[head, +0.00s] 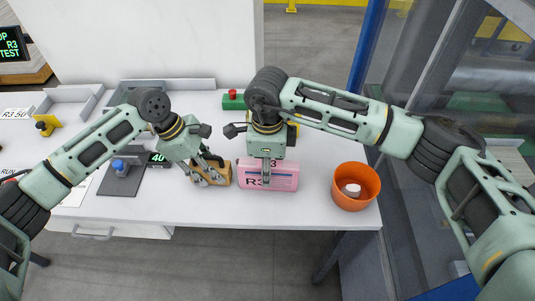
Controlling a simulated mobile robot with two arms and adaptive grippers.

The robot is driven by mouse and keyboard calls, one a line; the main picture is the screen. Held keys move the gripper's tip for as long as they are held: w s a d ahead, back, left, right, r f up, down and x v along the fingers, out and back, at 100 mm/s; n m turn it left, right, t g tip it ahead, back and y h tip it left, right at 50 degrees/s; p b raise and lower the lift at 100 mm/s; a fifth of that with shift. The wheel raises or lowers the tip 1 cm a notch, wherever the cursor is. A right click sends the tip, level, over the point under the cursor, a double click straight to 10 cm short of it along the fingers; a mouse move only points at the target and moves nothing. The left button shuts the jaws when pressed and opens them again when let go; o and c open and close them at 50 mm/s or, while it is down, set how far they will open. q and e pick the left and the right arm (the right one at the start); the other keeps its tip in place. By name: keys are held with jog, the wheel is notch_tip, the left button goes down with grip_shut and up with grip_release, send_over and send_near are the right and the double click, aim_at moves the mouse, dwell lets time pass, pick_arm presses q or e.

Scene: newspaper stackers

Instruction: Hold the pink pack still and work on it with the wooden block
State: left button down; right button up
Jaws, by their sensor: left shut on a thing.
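The pink pack (285,179) lies near the front of the white table, with dark "R3" lettering on its face. My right gripper (266,177) comes down onto it from above, its fingers against the pack in this view. Whether these fingers are open or shut is hard to see. The wooden block (224,174) is just left of the pack, with a small gap between them. My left gripper (207,176) is shut on the block, and its fingers hide part of it.
An orange bowl (347,198) with a white item inside stands right of the pack. A scale (118,181) with a blue-topped weight is at left. A red-and-green button box (233,99) is behind. The table's front edge (270,225) is close.

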aim_at(219, 166)
jog(key=shift+f, duration=2.3)
grip_shut()
pick_arm(q)
jog(key=shift+s+d, duration=0.1)
jog(key=shift+d, duration=1.4)
jog(key=shift+s+d, duration=0.15)
jog(key=shift+d, duration=0.15)
pick_arm(e)
jog(key=shift+a, duration=0.25)
pick_arm(q)
jog(key=shift+a, duration=0.1)
